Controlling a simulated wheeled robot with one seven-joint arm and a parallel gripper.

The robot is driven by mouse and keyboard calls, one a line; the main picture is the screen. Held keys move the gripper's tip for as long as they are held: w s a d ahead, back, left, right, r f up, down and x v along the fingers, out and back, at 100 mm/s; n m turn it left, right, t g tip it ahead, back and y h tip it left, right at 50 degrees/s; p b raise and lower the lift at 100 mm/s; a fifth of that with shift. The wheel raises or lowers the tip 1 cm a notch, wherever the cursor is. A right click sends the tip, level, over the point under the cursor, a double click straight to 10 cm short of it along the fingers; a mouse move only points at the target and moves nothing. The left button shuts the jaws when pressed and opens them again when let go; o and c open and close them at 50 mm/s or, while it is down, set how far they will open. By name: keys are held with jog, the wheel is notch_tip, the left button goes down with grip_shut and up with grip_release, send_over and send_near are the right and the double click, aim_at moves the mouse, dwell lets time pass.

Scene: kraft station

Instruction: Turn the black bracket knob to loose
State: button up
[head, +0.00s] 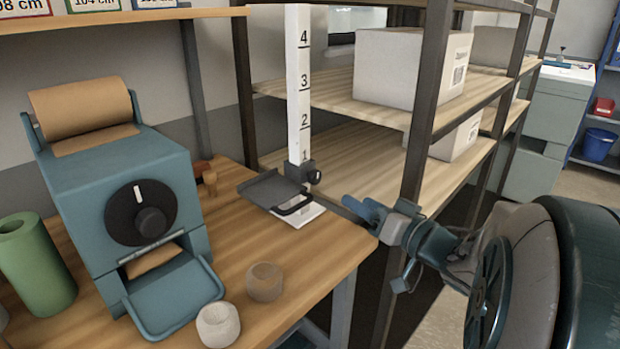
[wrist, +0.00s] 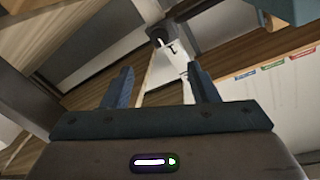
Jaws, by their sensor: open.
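The black bracket knob (head: 314,175) sits on the right side of the black bracket, at the foot of a white post (head: 298,75) numbered 1 to 4. The bracket carries a dark tray (head: 268,187) with a handle, low over the white base. My gripper (head: 362,208) is open and empty, to the right of the knob and a little lower in the picture, apart from it. In the wrist view my open fingers (wrist: 163,84) frame the white post, with a black part (wrist: 158,36) of the bracket beyond them. I cannot read the knob's setting.
A blue paper dispenser (head: 125,195) with a black dial stands left on the wooden table (head: 225,250). A shelf upright (head: 415,130) rises close behind my gripper; boxes (head: 410,75) sit on the shelves.

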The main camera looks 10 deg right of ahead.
aim_at(317, 177)
jog(key=b+x, duration=0.1)
jog(key=x, duration=1.1)
jog(key=shift+w+a, duration=0.1)
